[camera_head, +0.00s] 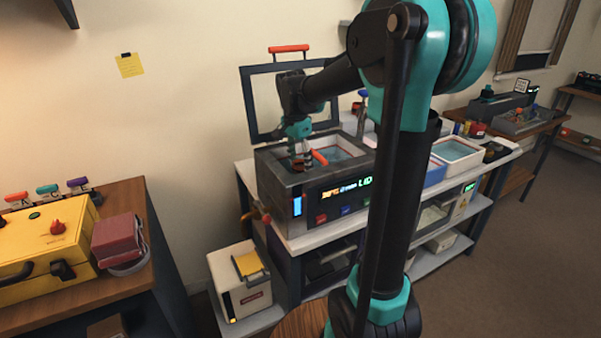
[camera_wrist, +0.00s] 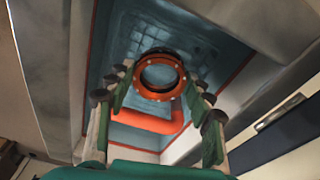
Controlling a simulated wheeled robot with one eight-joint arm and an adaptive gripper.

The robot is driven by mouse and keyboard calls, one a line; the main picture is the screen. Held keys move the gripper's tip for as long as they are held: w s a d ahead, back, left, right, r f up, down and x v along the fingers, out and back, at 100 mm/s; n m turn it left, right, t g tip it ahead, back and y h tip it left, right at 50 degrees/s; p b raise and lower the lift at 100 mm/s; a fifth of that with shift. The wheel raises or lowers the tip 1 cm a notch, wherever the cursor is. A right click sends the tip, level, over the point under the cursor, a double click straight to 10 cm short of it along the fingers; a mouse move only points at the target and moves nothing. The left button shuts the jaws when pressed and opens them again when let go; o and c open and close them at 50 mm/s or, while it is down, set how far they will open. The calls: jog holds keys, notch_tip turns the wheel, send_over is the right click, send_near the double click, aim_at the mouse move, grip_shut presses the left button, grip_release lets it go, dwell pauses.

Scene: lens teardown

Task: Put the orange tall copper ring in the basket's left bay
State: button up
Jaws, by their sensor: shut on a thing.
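My gripper (camera_wrist: 160,80) is shut on the orange tall copper ring (camera_wrist: 160,96) in the wrist view. I look through the ring's round opening, between the fingers. In the head view my gripper (camera_head: 302,160) points down over the open tank (camera_head: 345,152) of the dark machine. A thick orange bar (camera_wrist: 143,121), perhaps the basket's handle, lies below the ring; it also shows beside my gripper in the head view (camera_head: 320,157). A faint grid (camera_wrist: 145,42), perhaps the basket, shows in the blue tank. I cannot make out its bays.
The machine's raised lid (camera_head: 262,105) with a red handle stands behind the tank. A white-rimmed blue bath (camera_head: 457,150) is to the right. A yellow case (camera_head: 45,240) and dark red block (camera_head: 117,236) are on the left bench. Grey tank walls are close around the gripper.

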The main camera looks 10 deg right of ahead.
jog(key=shift+f, duration=1.95)
jog(key=o, duration=1.2)
jog(key=shift+f, duration=0.1)
notch_tip(320, 180, up, 12)
jog(key=a, duration=0.1)
jog(key=shift+s+a, duration=0.2)
jog(key=shift+s, duration=0.2)
